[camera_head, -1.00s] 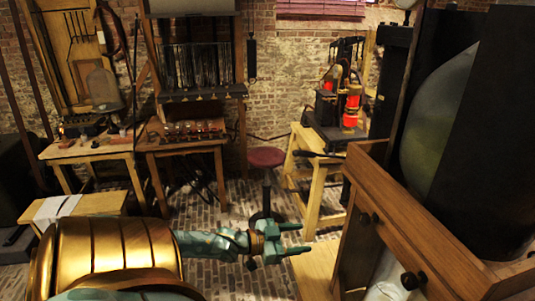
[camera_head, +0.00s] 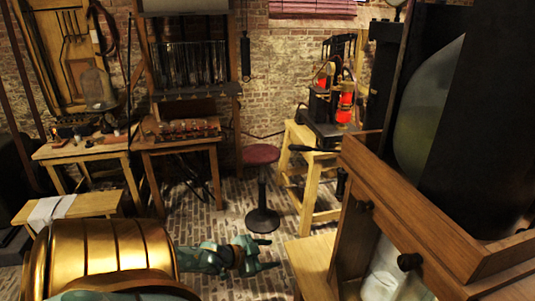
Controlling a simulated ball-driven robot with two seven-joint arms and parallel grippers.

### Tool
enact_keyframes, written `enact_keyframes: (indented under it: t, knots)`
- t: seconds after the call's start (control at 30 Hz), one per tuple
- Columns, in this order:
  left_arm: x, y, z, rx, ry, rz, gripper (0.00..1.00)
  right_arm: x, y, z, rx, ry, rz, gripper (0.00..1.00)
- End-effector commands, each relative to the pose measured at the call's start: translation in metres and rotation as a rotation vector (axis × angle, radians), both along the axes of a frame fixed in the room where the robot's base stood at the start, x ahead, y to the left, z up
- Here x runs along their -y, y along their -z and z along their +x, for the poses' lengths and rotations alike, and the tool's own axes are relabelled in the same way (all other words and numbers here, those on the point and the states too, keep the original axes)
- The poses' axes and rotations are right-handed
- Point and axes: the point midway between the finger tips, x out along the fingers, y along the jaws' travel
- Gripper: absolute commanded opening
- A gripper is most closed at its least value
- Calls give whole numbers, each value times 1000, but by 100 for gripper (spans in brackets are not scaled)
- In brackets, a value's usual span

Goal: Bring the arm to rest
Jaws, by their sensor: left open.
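My left gripper (camera_head: 271,254) shows at the bottom middle, at the end of my green left arm that comes in from the left. Its jaws are open and nothing shows between them. It is above the brick floor (camera_head: 215,222), in front of the stool (camera_head: 262,219) and left of the wooden cabinet. My right gripper is not in view.
A wooden cabinet (camera_head: 400,217) with dark knobs stands close at the right, a pale bench at its foot. Tables (camera_head: 85,149) with apparatus line the brick wall. A table (camera_head: 314,167) with red-lit jars (camera_head: 345,106) stands behind. Open floor lies around the stool.

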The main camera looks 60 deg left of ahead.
Motion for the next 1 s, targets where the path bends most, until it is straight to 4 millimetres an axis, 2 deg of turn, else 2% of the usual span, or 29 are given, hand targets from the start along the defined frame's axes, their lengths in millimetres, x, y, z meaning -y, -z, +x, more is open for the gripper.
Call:
enact_keyframes:
  t: [0.4,0.47,0.53,0.57,0.63,0.67,0.7,0.77,0.8,0.87,0.9,0.97,1.0]
  knots:
    - [-1,1,0,-5,1,12,55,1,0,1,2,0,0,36]
    - [-8,8,-4,-34,-1,56,55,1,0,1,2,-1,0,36]
    - [-26,26,-17,-93,-21,122,55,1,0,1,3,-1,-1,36]
    - [-34,38,-26,-129,-36,152,55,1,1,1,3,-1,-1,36]
    - [-49,83,-55,-224,-80,203,55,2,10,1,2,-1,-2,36]
    - [-54,107,-69,-269,-100,222,55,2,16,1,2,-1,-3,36]
    - [-56,140,-90,-331,-125,241,55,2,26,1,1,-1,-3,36]
    - [-55,189,-122,-423,-158,259,55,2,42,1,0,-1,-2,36]
    - [-50,220,-142,-483,-176,266,55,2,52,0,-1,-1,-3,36]
    - [-38,265,-175,-572,-194,269,55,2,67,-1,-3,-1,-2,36]
    - [-26,295,-196,-629,-203,267,55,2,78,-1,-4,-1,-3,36]
    - [-5,336,-226,-713,-209,258,55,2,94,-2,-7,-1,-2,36]
    - [13,363,-246,-765,-211,246,55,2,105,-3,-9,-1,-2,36]
